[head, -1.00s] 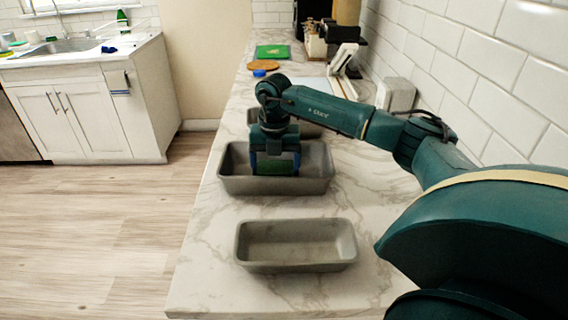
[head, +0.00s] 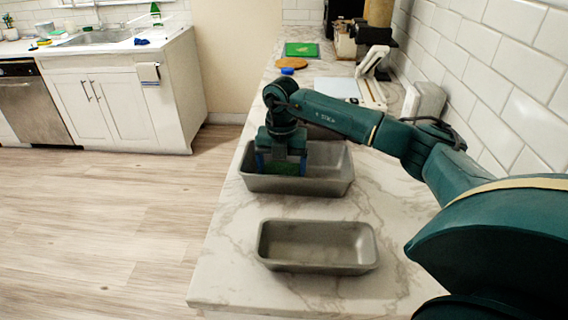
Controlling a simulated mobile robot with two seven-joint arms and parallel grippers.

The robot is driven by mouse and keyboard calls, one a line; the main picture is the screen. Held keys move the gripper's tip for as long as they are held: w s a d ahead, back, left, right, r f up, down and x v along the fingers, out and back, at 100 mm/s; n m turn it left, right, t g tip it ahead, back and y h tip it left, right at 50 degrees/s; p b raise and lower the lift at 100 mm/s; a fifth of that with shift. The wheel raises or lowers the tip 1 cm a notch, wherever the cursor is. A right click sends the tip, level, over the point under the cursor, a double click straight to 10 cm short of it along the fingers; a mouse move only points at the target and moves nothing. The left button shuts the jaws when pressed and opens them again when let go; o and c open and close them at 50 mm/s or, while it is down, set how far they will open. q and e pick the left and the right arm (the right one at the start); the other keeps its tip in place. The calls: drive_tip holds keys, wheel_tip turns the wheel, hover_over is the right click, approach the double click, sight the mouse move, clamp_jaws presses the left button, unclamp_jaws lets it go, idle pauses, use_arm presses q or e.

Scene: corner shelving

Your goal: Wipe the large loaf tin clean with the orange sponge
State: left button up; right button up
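The large loaf tin (head: 330,186) is grey metal and stands on the marble counter in the middle of the head view. My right gripper (head: 283,163) points down inside it, towards its left part. My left gripper is not in view.
A smaller empty loaf tin (head: 317,263) stands in front, and another tin (head: 322,131) is partly hidden behind my arm.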

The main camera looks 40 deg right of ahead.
sight(294, 174)
drive_tip(key=shift+s+a+f, duration=0.1)
drive_tip(key=shift+s+a, duration=0.3)
drive_tip(key=shift+a, duration=0.15)
drive_tip(key=shift+s+d+p, duration=0.6)
drive_tip(key=shift+s+d, duration=1.8)
drive_tip(key=shift+d, duration=0.05)
drive_tip(key=shift+s+d, duration=1.6)
drive_tip(key=shift+s, duration=0.05)
drive_tip(key=shift+s+d, duration=0.2)
drive_tip(key=shift+d, duration=1.1)
drive_tip(key=shift+w+a+p, duration=0.2)
drive_tip(key=shift+w+a, duration=1.15)
drive_tip(key=shift+a, duration=0.25)
drive_tip(key=shift+w+a+p, duration=0.2)
drive_tip(key=shift+w+a, duration=1.1)
drive_tip(key=shift+a, duration=0.3)
drive_tip(key=shift+w+a, duration=1)
drive_tip(key=shift+a, duration=0.2)
drive_tip(key=shift+w+a, duration=0.95)
drive_tip(key=shift+a, duration=0.25)
